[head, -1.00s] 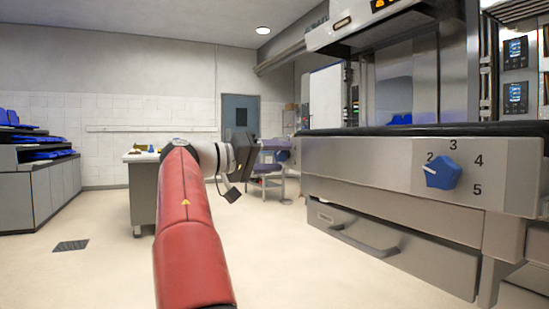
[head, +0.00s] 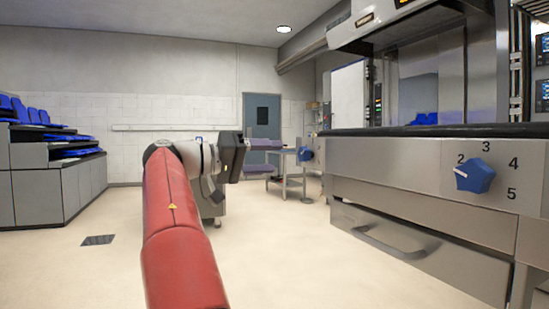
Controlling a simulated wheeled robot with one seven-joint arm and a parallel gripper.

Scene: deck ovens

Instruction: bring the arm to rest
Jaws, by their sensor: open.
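My red arm rises from the bottom of the head view and reaches forward, left of the oven. My gripper (head: 233,157) is the dark block at its far end, beyond the white wrist. It is open, and nothing shows in it. The fingertips are hard to make out from behind. It is in free air, apart from the oven front (head: 400,166) to its right.
A blue dial knob (head: 474,176) with printed numbers sits on the oven front, above a drawer (head: 420,248). Another blue knob (head: 306,154) is farther back. A stepped counter (head: 60,190) with blue items stands left.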

